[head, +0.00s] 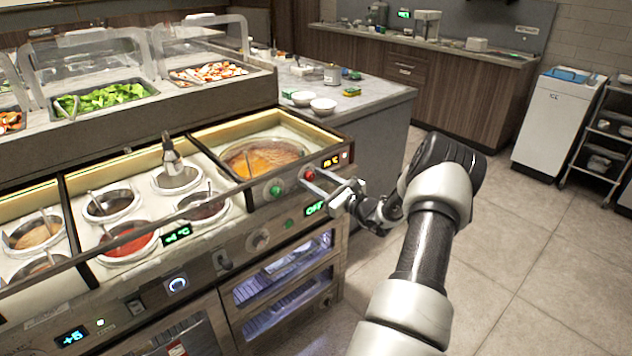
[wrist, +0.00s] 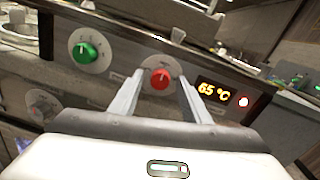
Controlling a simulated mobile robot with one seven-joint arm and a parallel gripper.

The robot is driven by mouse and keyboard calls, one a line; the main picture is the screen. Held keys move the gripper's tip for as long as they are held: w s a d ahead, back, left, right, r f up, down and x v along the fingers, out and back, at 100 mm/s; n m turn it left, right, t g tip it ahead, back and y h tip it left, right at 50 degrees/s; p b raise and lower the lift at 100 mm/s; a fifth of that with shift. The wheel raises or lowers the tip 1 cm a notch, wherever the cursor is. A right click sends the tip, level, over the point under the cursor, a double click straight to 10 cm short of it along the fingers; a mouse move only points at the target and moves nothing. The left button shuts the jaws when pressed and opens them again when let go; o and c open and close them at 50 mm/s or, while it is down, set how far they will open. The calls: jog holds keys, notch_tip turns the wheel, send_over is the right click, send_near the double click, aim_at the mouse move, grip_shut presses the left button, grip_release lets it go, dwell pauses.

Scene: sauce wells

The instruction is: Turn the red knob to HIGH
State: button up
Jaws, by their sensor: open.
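The red knob (wrist: 160,78) is on the front panel of the sauce well station, between a green knob and a lit temperature display. In the head view the red knob (head: 308,175) shows at the panel's right part, just past my fingertips. My gripper (wrist: 158,84) is open, with one finger on each side of the red knob in the wrist view. In the head view my gripper (head: 318,180) reaches the panel from the right. I cannot tell whether the fingers touch the knob. The marks around the knob are too small to read.
The green knob (wrist: 90,52) sits left of the red one. An orange sauce well (head: 262,160) lies behind the panel. A counter with white bowls (head: 323,106) stands behind. Floor to the right is clear.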

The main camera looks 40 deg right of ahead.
jog(key=c, duration=1)
jog(key=shift+c, duration=0.2)
jog(key=shift+m, duration=0.4)
jog(key=m+p, duration=0.1)
jog(key=m, duration=0.2)
jog(key=m+p, duration=0.2)
jog(key=m, duration=0.2)
jog(key=shift+d+m, duration=0.1)
jog(key=shift+m, duration=0.2)
jog(key=m+p, duration=0.1)
jog(key=m, duration=0.2)
jog(key=shift+m, duration=0.3)
jog(key=shift+f+m+t+h+p, duration=0.1)
jog(key=shift+m+t+h+p, duration=0.2)
jog(key=shift+m, duration=0.75)
jog(key=shift+m+t+p, duration=0.1)
jog(key=shift+m+p, duration=0.25)
jog(key=shift+m, duration=0.7)
